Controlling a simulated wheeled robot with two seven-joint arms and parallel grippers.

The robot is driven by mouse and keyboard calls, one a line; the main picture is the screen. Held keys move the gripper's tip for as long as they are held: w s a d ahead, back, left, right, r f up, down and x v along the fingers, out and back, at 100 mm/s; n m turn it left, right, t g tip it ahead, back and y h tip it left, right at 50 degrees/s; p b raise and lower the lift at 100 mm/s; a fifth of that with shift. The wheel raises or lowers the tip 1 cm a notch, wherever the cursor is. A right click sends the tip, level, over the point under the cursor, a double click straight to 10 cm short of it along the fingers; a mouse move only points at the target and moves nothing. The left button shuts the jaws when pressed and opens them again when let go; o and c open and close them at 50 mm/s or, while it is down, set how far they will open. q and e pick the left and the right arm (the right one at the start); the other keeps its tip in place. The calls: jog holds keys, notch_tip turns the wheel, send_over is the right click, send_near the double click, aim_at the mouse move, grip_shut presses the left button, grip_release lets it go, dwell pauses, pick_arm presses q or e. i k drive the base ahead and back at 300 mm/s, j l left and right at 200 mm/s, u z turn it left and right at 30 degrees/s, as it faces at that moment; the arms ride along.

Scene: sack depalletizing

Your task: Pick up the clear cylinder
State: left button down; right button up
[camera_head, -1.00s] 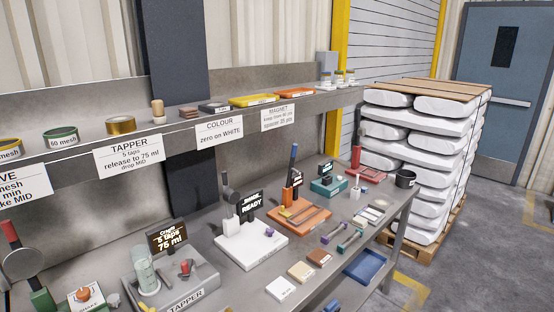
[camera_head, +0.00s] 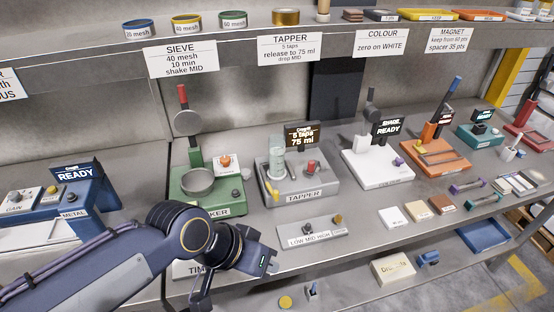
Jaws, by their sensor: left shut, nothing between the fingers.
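The clear cylinder (camera_head: 277,163) stands upright on the left part of the grey tapper (camera_head: 318,190), under a small black display reading 5 taps, 75 ml. My left gripper (camera_head: 262,264) is shut and empty. It is in front of the green shaker and to the lower left of the tapper, well apart from the cylinder. My left arm comes in from the lower left. My right gripper is not in view.
The green shaker (camera_head: 232,196) with a metal pan stands left of the tapper. A grey LOW MID HIGH panel (camera_head: 310,232) lies in front. A white READY device (camera_head: 378,165) stands right. A shelf with cans and labels runs behind.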

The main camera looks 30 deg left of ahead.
aim_at(276, 171)
jog(key=i+l+u, duration=0.15)
jog(key=i, duration=0.15)
jog(key=i+l+u, duration=0.15)
jog(key=i, duration=0.15)
jog(key=u, duration=2.4)
